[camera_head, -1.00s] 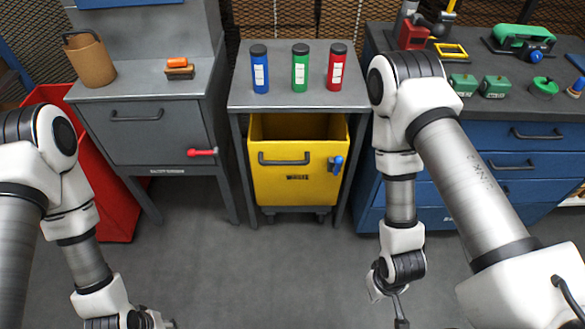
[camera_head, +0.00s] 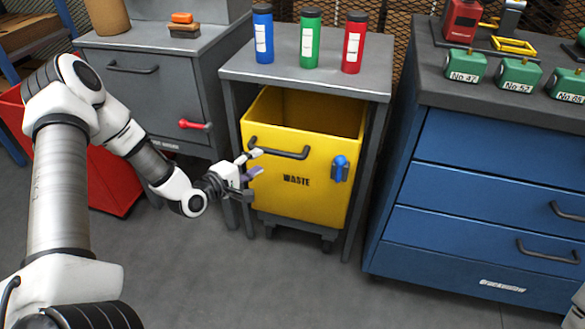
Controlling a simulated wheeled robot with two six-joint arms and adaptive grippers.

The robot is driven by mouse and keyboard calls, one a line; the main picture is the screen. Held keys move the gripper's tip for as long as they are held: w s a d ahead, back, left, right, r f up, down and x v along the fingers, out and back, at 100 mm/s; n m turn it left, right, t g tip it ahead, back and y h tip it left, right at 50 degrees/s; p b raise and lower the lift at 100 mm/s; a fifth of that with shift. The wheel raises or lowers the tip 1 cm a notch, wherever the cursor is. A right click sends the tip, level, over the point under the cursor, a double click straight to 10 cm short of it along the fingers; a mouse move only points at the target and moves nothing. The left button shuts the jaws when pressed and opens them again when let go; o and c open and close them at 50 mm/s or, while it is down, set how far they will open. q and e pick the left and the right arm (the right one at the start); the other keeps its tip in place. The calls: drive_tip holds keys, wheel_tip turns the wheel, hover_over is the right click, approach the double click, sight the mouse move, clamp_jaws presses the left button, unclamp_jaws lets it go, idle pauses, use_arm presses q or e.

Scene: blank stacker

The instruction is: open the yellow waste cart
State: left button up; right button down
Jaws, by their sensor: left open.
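The yellow waste cart (camera_head: 300,196) stands under a grey table and is marked WASTE. Its top is open and the inside looks empty. A dark bar handle (camera_head: 279,149) runs across the upper left of its front, and a blue latch (camera_head: 340,168) sits at the upper right. My left gripper (camera_head: 256,164) is open at the left side of the cart front, with its fingers pointing right near the handle's left end. No part of the handle shows between the fingers, and I cannot tell whether they touch the cart. My right gripper is out of view.
The grey table (camera_head: 292,82) holds a blue (camera_head: 263,36), a green (camera_head: 309,40) and a red bottle (camera_head: 354,44). A grey cabinet (camera_head: 150,95) with a red lever (camera_head: 194,125) stands left, a blue drawer unit (camera_head: 480,190) right. The floor (camera_head: 260,285) in front is clear.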

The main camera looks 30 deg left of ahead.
sight(272, 153)
use_arm(q)
drive_tip(key=b+x, duration=0.2)
drive_tip(key=x, duration=0.5)
drive_tip(key=shift+d, duration=0.2)
drive_tip(key=shift+w+d+r, duration=0.1)
drive_tip(key=shift+w, duration=0.25)
clamp_jaws()
